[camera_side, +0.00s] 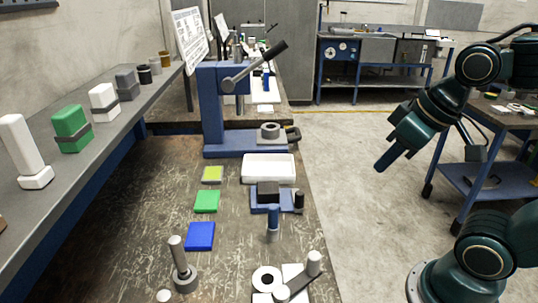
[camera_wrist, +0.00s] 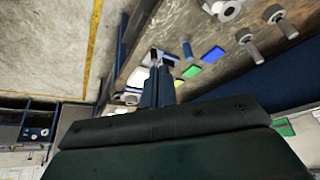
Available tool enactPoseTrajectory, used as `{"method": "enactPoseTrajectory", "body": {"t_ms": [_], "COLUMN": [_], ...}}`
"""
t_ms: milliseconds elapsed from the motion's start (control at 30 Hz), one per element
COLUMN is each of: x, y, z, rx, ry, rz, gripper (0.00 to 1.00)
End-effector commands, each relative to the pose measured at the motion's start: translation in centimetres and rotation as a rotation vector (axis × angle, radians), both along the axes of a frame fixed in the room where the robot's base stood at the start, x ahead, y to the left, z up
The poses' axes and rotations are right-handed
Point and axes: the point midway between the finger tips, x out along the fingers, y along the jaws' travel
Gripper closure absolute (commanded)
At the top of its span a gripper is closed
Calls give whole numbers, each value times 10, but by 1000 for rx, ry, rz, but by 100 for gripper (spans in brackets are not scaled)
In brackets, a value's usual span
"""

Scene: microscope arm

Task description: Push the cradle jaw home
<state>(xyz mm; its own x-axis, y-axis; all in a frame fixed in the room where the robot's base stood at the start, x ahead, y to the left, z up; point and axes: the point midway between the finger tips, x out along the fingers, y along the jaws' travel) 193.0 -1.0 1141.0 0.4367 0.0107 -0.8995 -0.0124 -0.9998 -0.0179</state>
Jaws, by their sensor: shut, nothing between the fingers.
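The cradle is a small blue fixture (camera_side: 258,208) on the bench, with a black block (camera_side: 268,190) on it and a dark upright knob (camera_side: 299,200) at its right side. I cannot tell which part is the jaw or how far in it sits. My gripper (camera_side: 381,166) is shut and empty, up in the air to the right of the bench and apart from the cradle. In the wrist view my shut blue fingers (camera_wrist: 159,70) point up the picture and partly cover the cradle area behind them.
A white tray (camera_side: 268,168) sits just behind the cradle, and a blue press (camera_side: 211,110) behind that. A blue post (camera_side: 273,222) stands in front. Green and blue pads (camera_side: 200,237) lie to the left.

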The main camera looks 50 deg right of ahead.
Motion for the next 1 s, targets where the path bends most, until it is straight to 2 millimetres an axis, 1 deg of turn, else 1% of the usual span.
{"method": "enactPoseTrajectory", "body": {"t_ms": [267,567,767,1000], "x": [28,58,76,94], "y": [-8,-22,-36,-57], "z": [-11,-28,-42,-60], "rx": [52,143,219,324], "ry": [76,148,187,221], "rz": [-31,-69,-98,-139], "gripper": [100,100,100,100]}}
